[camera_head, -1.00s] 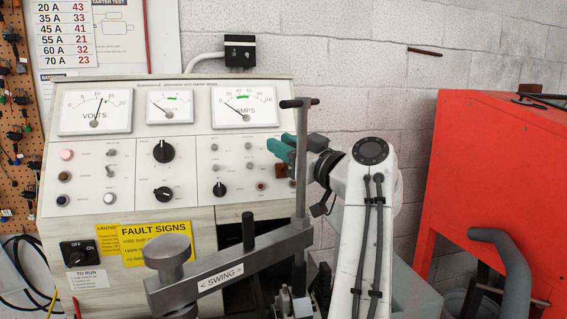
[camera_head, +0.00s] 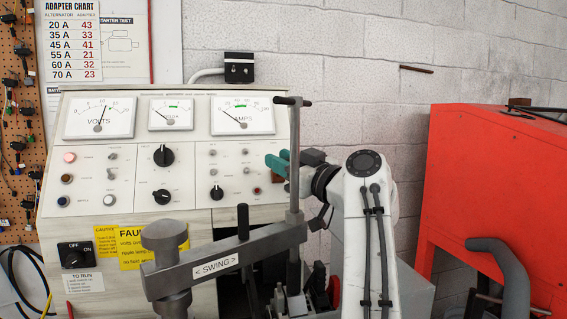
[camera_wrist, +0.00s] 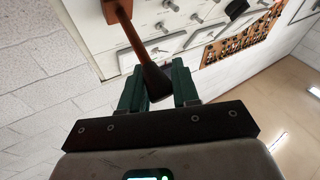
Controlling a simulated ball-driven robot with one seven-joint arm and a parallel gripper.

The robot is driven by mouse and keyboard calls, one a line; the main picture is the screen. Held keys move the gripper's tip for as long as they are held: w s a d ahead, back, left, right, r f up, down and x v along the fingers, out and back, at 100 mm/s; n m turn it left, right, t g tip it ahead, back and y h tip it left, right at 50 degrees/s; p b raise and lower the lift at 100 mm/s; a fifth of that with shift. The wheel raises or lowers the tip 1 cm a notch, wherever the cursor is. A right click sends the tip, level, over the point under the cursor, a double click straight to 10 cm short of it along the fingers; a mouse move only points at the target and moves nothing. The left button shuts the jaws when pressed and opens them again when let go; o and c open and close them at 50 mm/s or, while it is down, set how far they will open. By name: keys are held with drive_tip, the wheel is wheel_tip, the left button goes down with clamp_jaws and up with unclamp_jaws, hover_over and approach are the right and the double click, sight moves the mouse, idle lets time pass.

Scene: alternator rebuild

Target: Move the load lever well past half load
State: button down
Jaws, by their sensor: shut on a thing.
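My gripper (camera_head: 277,164) is at the right edge of the test bench panel, its green fingers beside the panel face. In the wrist view my gripper (camera_wrist: 158,88) has the dark grip end of the load lever (camera_wrist: 153,78) between its two green fingers. The lever's brown arm runs up from the grip to a brown mount at the top of that view. In the head view the fingers and wrist hide most of the lever. The AMPS meter (camera_head: 242,115) has its needle toward the left, low part of the scale.
A grey SWING arm (camera_head: 225,262) and an upright metal post (camera_head: 294,150) stand in front of the panel, close to my gripper. A red cabinet (camera_head: 500,180) stands at the right. The VOLTS meter (camera_head: 99,117) needle is near mid-scale.

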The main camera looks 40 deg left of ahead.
drive_tip(key=shift+s+a, duration=0.2)
drive_tip(key=shift+s, duration=0.05)
drive_tip(key=c, duration=0.9)
unclamp_jaws()
drive_tip(key=shift+r, duration=0.1)
drive_tip(key=shift+d, duration=0.1)
drive_tip(key=shift+w, duration=0.1)
